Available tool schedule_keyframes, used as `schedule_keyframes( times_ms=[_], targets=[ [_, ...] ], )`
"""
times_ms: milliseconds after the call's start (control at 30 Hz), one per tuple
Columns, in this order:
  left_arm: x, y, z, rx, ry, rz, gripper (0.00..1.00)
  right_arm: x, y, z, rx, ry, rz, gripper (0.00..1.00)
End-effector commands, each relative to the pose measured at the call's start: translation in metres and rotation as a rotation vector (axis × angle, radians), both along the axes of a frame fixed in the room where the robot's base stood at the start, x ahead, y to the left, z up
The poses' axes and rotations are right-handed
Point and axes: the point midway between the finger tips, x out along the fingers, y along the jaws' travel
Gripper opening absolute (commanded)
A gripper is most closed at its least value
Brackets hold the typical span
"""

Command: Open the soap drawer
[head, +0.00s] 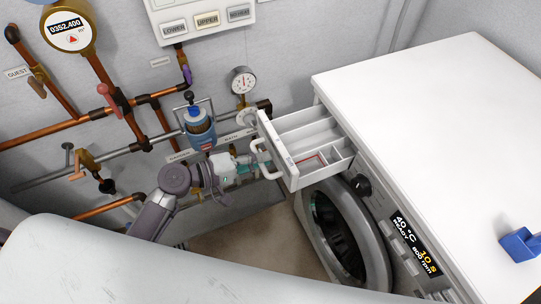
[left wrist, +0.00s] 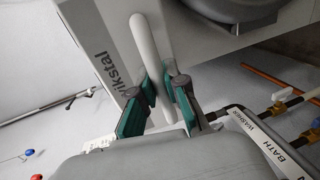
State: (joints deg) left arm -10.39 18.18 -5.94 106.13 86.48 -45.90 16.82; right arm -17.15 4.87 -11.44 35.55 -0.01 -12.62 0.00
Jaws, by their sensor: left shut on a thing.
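The soap drawer (head: 317,124) is pulled out from the upper left of the white washing machine's (head: 425,90) front. Its open top shows several white compartments, one with a red-edged piece. A white loop handle (head: 262,146) sits on the drawer's front. My left gripper (head: 253,166) is at this handle. In the left wrist view the handle (left wrist: 147,50) is a pale bar, and the green-padded fingers of my left gripper (left wrist: 157,98) are shut on it. The grey drawer front (left wrist: 103,50) carries lettering. My right gripper is not in view.
The round washer door (head: 345,235) is below the drawer, beside a display panel (head: 411,243). Copper pipes (head: 75,120), valves, a blue-capped filter (head: 199,125) and a gauge (head: 243,80) line the wall. A blue object (head: 520,243) lies on the washer top. A large pale rounded surface (head: 130,270) fills the lower left.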

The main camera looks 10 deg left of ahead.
Motion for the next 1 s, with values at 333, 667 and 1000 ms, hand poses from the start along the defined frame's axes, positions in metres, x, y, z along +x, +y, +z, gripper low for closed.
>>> schedule_keyframes(
  times_ms=[333,667,1000],
  targets=[
    [-0.001,0.001,0.000,0.000,0.000,0.000,0.00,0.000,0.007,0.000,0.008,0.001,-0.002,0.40],
    [-0.001,0.001,0.000,-0.001,-0.001,0.000,0.39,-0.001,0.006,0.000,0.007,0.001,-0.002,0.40],
    [-0.010,0.013,0.002,0.002,0.001,0.000,0.39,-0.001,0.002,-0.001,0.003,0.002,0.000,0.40]
  ],
)
